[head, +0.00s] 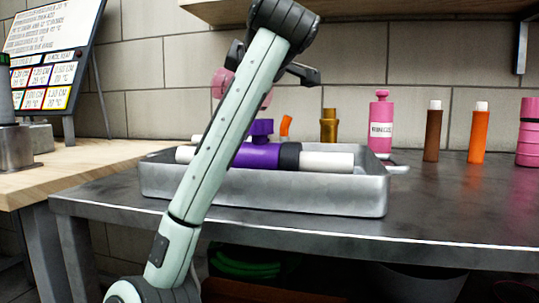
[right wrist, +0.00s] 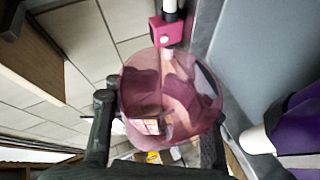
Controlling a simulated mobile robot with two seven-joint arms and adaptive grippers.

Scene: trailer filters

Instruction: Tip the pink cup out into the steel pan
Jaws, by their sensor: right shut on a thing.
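The pink cup (right wrist: 165,100) is see-through and sits between the fingers of my right gripper (right wrist: 160,128) in the right wrist view. The gripper is shut on it. In the head view the cup (head: 221,82) is held above the back left of the steel pan, largely hidden behind my arm. Its tilt and contents cannot be told clearly. The steel pan (head: 300,200) is a shallow grey tray on the dark counter. A purple cylinder (head: 258,156) with white ends lies in it. My left gripper is not in view.
Behind the pan stand a brown-gold bottle (head: 329,126) and a pink labelled bottle (head: 380,128). Brown (head: 433,135) and orange (head: 479,134) cylinders and a pink stack (head: 528,135) stand at right. A wooden table with a sign board (head: 50,55) is at left. The front right counter is clear.

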